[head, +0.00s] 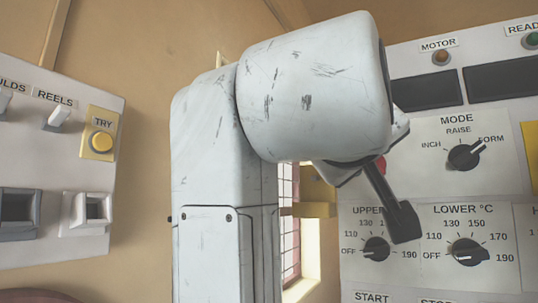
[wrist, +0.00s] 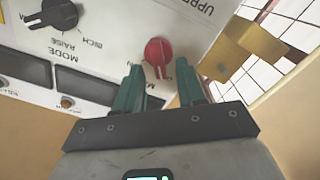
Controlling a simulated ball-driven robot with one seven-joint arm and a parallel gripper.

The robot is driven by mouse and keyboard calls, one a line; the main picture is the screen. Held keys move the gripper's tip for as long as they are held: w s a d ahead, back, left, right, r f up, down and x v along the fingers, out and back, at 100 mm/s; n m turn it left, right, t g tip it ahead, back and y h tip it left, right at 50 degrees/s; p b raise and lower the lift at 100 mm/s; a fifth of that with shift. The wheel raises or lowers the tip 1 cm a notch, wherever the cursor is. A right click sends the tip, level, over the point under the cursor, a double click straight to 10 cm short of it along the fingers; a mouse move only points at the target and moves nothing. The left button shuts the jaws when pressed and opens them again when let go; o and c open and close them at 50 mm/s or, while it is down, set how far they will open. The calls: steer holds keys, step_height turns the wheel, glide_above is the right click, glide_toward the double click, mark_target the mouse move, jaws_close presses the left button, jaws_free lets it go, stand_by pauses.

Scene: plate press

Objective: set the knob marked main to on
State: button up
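A red knob (wrist: 158,50) sits on the pale panel in the wrist view, which shows the panel upside down. Its marking cannot be read, so I cannot tell if it is the one marked main. A bit of red (head: 381,165) shows behind my arm in the head view. My gripper (wrist: 159,66) is open, its two green fingers apart and nothing between them. The red knob lies just past the fingertips, about in line with the gap; contact is not visible. In the head view the dark gripper part (head: 402,222) is in front of the panel, and the fingers are hidden.
A yellow bracket (wrist: 255,42) projects beside the red knob, near the right finger in the wrist view. The mode knob (head: 464,157), upper knob (head: 376,249) and lower knob (head: 467,252) are close by. Another panel (head: 60,150) stands at the left.

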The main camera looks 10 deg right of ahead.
steer(key=shift+w+d, duration=0.25)
steer(key=shift+w, duration=0.15)
jaws_close()
